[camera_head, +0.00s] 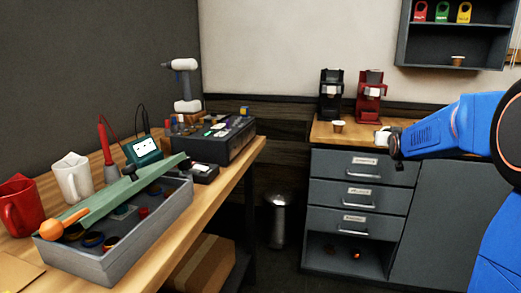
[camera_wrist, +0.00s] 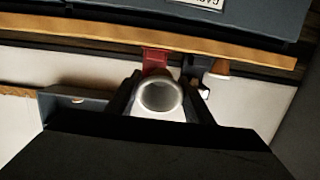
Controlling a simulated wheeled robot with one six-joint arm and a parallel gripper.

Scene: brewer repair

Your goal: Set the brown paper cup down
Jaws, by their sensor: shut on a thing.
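A small brown paper cup (camera_head: 338,127) with a pale rim stands upright on the wooden counter, left of my gripper and in front of the coffee machines. A brown cup also shows in the wrist view (camera_wrist: 220,68). My gripper (camera_head: 383,139) is at the counter, in front of the red machine. It is shut on a pale, round, open-mouthed cup-like thing (camera_wrist: 160,109), whose ring-shaped opening faces the wrist camera. No brown shows on this held thing. I cannot tell whether it touches the counter.
A black coffee machine (camera_head: 331,97) and a red coffee machine (camera_head: 370,98) stand behind on the counter (camera_head: 322,133). A wall shelf (camera_head: 430,50) holds coloured tags and another small cup (camera_head: 457,60). A workbench (camera_head: 215,185) with tools and a grey tray is at left.

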